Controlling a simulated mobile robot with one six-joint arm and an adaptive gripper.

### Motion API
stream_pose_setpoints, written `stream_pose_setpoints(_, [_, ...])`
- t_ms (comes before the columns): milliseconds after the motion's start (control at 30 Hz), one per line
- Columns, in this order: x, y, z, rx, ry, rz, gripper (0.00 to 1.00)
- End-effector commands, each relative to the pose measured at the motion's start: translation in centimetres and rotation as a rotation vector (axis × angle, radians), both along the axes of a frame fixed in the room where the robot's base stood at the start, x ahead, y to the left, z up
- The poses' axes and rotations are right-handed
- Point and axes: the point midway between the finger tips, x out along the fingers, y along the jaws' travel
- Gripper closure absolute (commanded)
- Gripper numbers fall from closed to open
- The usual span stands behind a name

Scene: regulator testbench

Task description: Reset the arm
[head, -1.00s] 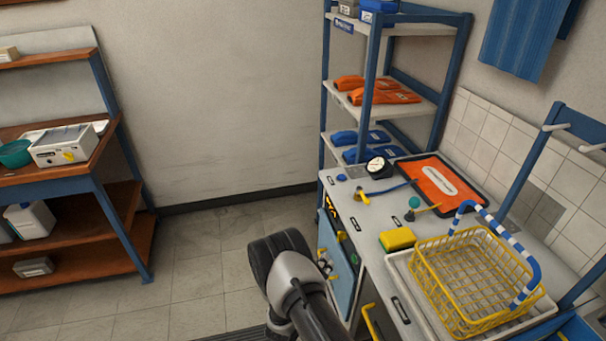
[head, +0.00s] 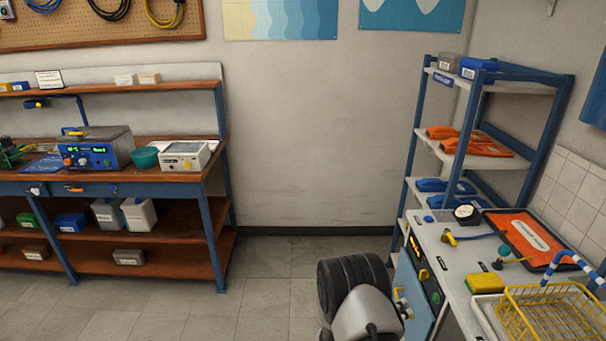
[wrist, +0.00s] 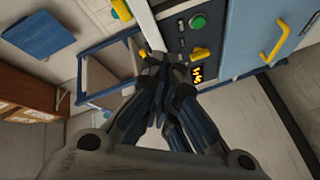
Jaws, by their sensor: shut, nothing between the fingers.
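My gripper (wrist: 172,65) shows in the wrist view with its dark fingers drawn together and nothing between them. Its tips point toward the front panel (wrist: 190,45) of the bench unit, with a green button (wrist: 198,21), a yellow knob (wrist: 200,54) and a lit yellow display (wrist: 197,74). I cannot tell how far the tips are from the panel. In the head view my arm is low at the bottom, left of the bench front (head: 418,290), and its body mostly hides the gripper.
The right bench carries a gauge (head: 466,213), an orange tray (head: 528,240), a yellow sponge (head: 486,283) and a yellow wire basket (head: 550,318). A blue shelf rack (head: 462,135) stands behind. A wooden workbench (head: 215,165) is at left. The floor (head: 270,275) between is clear.

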Motion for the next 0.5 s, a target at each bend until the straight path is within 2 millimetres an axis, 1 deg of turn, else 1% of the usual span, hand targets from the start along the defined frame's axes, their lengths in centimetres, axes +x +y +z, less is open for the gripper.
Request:
stream_pose_setpoints(33, [-0.2, -0.5, 1.9, -0.001, 0.009, -0.038, 1.0])
stream_pose_setpoints(67, [-0.4, -0.9, 2.8, -0.003, 0.02, -0.062, 1.0])
stream_pose_setpoints(167, [-1.7, -2.1, 6.5, 0.006, 0.064, -0.156, 1.0])
stream_pose_setpoints(200, [-2.5, -2.7, 8.1, 0.016, 0.089, -0.199, 1.0])
stream_pose_setpoints(267, [-4.0, -3.4, 10.7, 0.039, 0.129, -0.267, 1.0])
stream_pose_setpoints(300, [-5.2, -3.9, 12.3, 0.063, 0.159, -0.311, 1.0])
stream_pose_setpoints(367, [-7.1, -4.3, 14.6, 0.105, 0.207, -0.371, 1.0])
stream_pose_setpoints(400, [-8.5, -4.5, 16.0, 0.139, 0.238, -0.406, 1.0])
stream_pose_setpoints(467, [-10.6, -4.6, 17.8, 0.197, 0.285, -0.449, 1.0])
stream_pose_setpoints(500, [-12.1, -4.6, 18.9, 0.24, 0.314, -0.472, 1.0])
